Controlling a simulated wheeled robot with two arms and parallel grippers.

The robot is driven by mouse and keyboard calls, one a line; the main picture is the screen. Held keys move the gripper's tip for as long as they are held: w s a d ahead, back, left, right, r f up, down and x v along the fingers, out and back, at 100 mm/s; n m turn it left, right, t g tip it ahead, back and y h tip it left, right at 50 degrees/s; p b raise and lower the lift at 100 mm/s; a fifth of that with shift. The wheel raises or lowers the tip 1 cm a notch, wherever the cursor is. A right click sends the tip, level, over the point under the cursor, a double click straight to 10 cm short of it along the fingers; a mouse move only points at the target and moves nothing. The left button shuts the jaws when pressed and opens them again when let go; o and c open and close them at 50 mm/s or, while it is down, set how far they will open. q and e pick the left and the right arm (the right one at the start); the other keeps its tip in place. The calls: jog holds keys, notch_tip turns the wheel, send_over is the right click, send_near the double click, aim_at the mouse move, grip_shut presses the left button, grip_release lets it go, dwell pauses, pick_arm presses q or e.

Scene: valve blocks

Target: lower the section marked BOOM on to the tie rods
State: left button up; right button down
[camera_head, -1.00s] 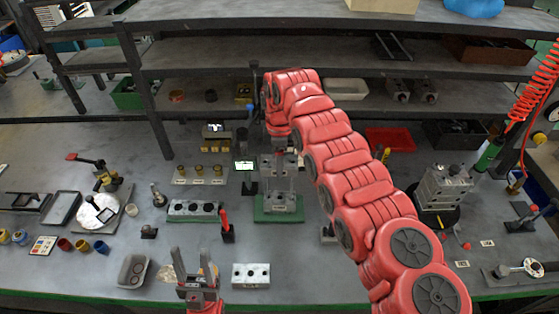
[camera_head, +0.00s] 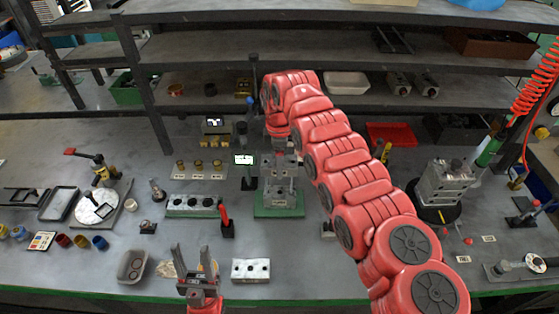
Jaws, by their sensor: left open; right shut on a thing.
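My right gripper (camera_head: 280,143) points down at the end of the red arm, shut on a grey section (camera_head: 281,166); its fingers are mostly hidden by the arm. No lettering is readable on the section, so I cannot confirm BOOM. The section is over the grey block (camera_head: 279,198) on a green base (camera_head: 279,212). The thin tie rods there are too small to make out clearly, and I cannot tell how far they enter the section. My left gripper (camera_head: 196,252) is open and empty at the front, left of a loose grey block (camera_head: 251,270).
Another grey block with holes (camera_head: 193,206) lies left of the stack. A small lit display (camera_head: 244,160) and a red-handled tool (camera_head: 225,222) stand close by. A valve assembly (camera_head: 441,184) stands at right. Shelves (camera_head: 330,60) rise behind.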

jog(key=shift+f+b, duration=1.45)
jog(key=shift+f, duration=1.15)
jog(key=shift+f+b, duration=1.35)
jog(key=shift+f, duration=0.5)
grip_release()
notch_tip(320, 180, up, 8)
jog(key=shift+a+f+b, duration=0.1)
jog(key=shift+a+b, duration=0.05)
jog(key=shift+b, duration=0.65)
notch_tip(320, 180, up, 9)
jog(key=p, duration=0.6)
jog(key=shift+f, duration=0.1)
jog(key=shift+r+p, duration=0.5)
jog(key=shift+p, duration=0.05)
